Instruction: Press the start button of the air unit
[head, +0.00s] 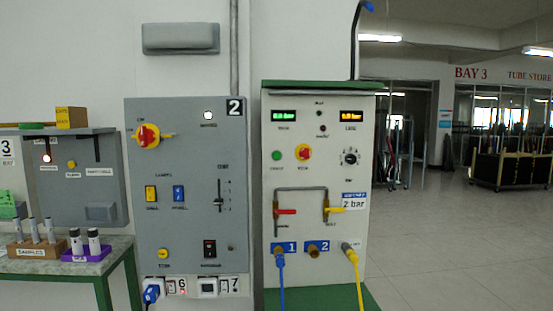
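The air unit (334,180) stands right of centre in the head view, a pale cabinet with a green top and green base. A round green button (276,155) sits on the left of its front, with a small label beneath that is too blurred to read surely. The green button is unobstructed. My gripper is not in view.
A grey control panel (190,235) marked 2 stands left of the unit. A bench (30,266) with racks of cylinders is at far left. A blue hose (281,288) and yellow hose (356,280) hang from the unit's front. Open floor (440,250) lies to the right.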

